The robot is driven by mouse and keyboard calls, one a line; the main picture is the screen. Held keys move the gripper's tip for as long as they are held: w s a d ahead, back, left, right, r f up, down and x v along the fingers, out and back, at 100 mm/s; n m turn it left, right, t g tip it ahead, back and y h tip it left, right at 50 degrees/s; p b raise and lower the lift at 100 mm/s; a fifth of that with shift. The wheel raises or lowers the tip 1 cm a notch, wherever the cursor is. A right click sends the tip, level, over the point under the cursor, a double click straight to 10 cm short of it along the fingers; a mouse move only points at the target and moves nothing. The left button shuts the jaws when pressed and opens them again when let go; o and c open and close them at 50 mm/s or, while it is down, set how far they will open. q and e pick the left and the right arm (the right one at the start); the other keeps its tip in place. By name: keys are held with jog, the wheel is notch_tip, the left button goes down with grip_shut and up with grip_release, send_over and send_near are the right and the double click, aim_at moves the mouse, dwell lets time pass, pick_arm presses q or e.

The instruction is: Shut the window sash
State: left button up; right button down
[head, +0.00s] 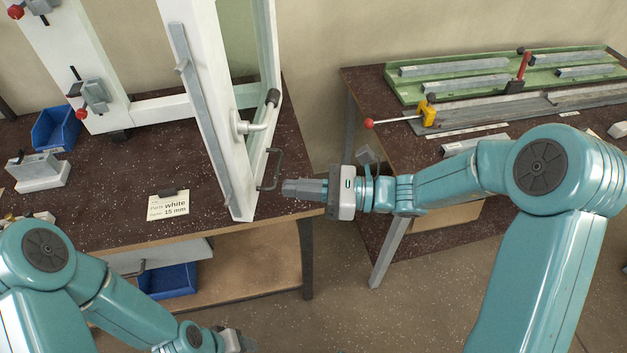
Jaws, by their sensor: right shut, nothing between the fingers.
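The white window sash (215,90) stands open, swung out toward me from the white window frame (65,50) on the dark bench. A lever handle (262,115) with a black grip sits on the sash, and a dark bow-shaped pull (270,170) is lower down near its free edge. My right gripper (288,188) is shut and empty, its fingertips just right of the sash and beside the pull; I cannot tell whether they touch. My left gripper (242,342) is at the bottom edge, partly cut off, well away from the sash; its fingers are unclear.
Clamps (95,95) with red knobs sit on the frame. A label card (169,207), a blue bin (55,128) and a grey block (38,170) are on the bench. At right, a second table (350,80) holds metal profiles and a green tray (400,88). A gap separates the tables.

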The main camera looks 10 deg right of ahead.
aim_at(244, 185)
jog(key=p+x, duration=0.1)
jog(key=x, duration=0.5)
jog(key=shift+a+p, duration=0.35)
jog(key=shift+w+a+f, duration=0.1)
jog(key=shift+w+a, duration=0.2)
jog(key=shift+s+d, duration=0.15)
jog(key=shift+a, duration=0.25)
